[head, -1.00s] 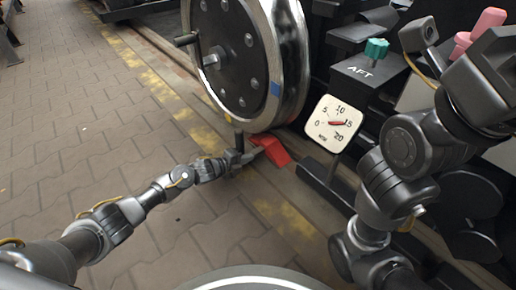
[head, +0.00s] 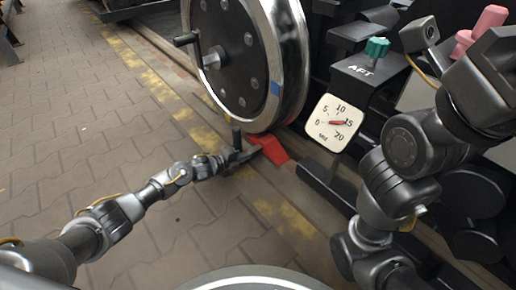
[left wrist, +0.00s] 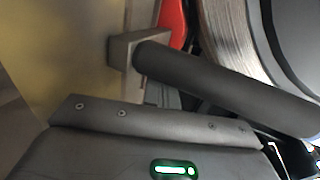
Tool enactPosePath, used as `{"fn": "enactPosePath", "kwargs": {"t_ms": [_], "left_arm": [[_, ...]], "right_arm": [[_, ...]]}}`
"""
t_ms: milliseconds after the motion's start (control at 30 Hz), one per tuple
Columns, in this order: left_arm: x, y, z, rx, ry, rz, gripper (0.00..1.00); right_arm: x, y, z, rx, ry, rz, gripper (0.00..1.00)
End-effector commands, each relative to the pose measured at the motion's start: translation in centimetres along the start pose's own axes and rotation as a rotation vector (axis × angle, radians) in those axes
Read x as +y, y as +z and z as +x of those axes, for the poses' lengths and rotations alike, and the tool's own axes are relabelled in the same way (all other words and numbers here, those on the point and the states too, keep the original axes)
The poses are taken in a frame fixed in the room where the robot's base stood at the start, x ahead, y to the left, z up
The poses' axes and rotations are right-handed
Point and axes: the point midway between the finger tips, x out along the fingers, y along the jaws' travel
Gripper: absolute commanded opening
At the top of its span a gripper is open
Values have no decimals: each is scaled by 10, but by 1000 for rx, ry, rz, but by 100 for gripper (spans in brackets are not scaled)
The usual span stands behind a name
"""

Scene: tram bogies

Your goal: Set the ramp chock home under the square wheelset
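The red ramp chock (head: 273,150) lies at the foot of the large wheel (head: 245,55), close under its rim. Whether it touches the tread I cannot tell. A red strip of it shows at the top of the left wrist view (left wrist: 172,22). My left gripper (head: 240,156) is at the chock's left end, by a dark upright handle (head: 236,137). In the left wrist view the dark round handle (left wrist: 220,85) crosses close in front of the gripper, with a grey block at one end. The fingers are largely hidden. My right gripper is out of view; only its arm shows.
Paving at left is clear.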

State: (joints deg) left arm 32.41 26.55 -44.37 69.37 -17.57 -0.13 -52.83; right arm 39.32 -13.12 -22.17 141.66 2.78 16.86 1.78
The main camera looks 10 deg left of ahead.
Motion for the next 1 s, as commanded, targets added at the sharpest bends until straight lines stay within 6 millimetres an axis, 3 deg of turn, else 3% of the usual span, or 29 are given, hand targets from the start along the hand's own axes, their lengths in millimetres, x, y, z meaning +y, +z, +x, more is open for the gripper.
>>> {"fn": "enactPosePath", "kwargs": {"t_ms": [1000], "left_arm": [[0, 17, 0, -3, 0, 0, 0]], "right_arm": [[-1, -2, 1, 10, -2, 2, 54]]}}
